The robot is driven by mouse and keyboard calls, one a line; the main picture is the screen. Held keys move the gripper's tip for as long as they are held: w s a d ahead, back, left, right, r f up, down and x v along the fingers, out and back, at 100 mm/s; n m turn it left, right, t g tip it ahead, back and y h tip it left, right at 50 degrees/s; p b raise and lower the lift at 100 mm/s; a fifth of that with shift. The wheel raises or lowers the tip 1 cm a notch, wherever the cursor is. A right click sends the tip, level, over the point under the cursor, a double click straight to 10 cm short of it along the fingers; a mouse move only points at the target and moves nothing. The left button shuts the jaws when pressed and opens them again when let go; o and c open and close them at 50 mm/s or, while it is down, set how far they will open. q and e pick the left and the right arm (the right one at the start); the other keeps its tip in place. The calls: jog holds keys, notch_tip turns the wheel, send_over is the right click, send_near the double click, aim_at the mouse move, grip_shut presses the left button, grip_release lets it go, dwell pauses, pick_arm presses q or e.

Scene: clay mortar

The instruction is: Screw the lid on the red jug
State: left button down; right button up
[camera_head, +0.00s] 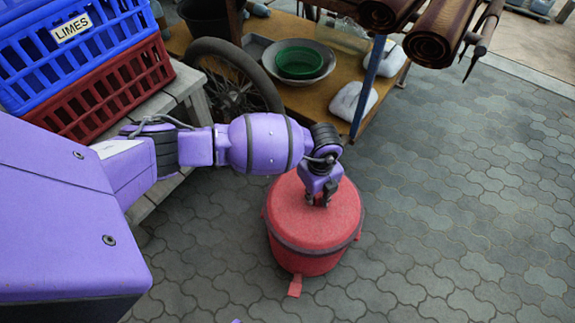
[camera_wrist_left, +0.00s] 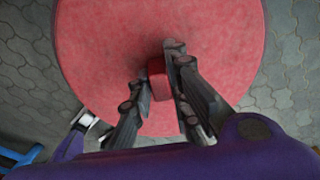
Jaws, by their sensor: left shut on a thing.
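The red jug (camera_head: 306,262) stands upright on the paving, with a small red tab at its lower front. The round red lid (camera_head: 285,220) lies over the jug's top; whether it is screwed tight cannot be told. My left gripper (camera_head: 321,203) comes from above and is shut on the lid's small red knob. In the left wrist view the lid (camera_wrist_left: 110,60) fills the upper middle, and my left gripper's fingers (camera_wrist_left: 158,88) stand on both sides of the knob (camera_wrist_left: 156,70). My right gripper is not in view.
Left of the jug, a blue crate (camera_head: 95,45) marked LIMES sits on a red crate (camera_head: 130,85) on a wooden bench (camera_head: 185,85). Behind are a wheel (camera_head: 235,75) and a low wooden shelf with a green bowl (camera_head: 299,62). Paving at right is clear.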

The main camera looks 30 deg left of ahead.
pick_arm(q)
jog(key=m, duration=0.4)
jog(key=shift+w+r+m, duration=0.1)
jog(key=shift+w+m, duration=0.05)
jog(key=shift+m, duration=0.15)
jog(key=m, duration=0.4)
jog(key=shift+m, duration=0.3)
jog(key=m, duration=0.4)
jog(key=shift+f+m, duration=0.2)
jog(key=shift+m, duration=0.1)
jog(key=m, duration=0.5)
jog(key=c, duration=1.6)
grip_release()
jog(key=shift+o, duration=0.2)
jog(key=shift+r, duration=0.1)
jog(key=shift+r+p, duration=3)
jog(key=shift+r, duration=1)
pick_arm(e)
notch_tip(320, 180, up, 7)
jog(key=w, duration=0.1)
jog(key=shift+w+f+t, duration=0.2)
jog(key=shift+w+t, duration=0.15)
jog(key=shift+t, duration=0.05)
